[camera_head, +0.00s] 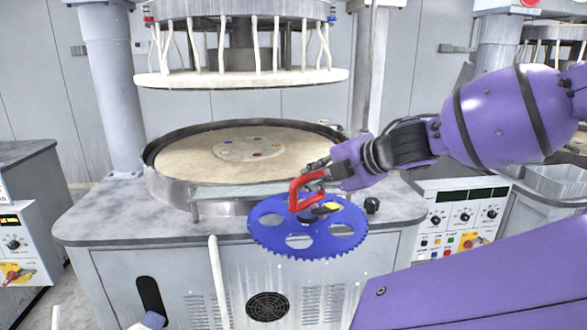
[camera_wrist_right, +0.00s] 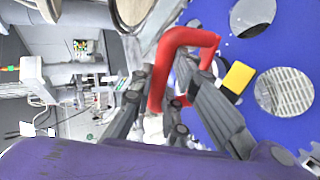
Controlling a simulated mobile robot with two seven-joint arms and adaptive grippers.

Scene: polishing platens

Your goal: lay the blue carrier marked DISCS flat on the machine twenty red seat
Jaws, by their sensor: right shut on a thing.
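The blue toothed carrier (camera_head: 268,236) has round holes, a red handle (camera_head: 293,196) and a yellow patch (camera_head: 332,207); no lettering is readable. My right gripper (camera_head: 318,178) is shut on the red handle. It holds the carrier in front of the machine's front rim, apart from the platen. In the right wrist view the red handle (camera_wrist_right: 160,75) lies between the dark fingers (camera_wrist_right: 182,95), beside the blue plate (camera_wrist_right: 285,40). The round tan platen (camera_head: 190,160) has a paler centre disc with small coloured marks, one red (camera_head: 257,155). My left gripper is out of view.
A metal rim (camera_head: 165,185) surrounds the platen. A white upper plate (camera_head: 240,77) hangs above it, with open space between. A black knob (camera_head: 372,205) stands on the worktop to the right. Control panels (camera_head: 462,217) and other machines flank both sides.

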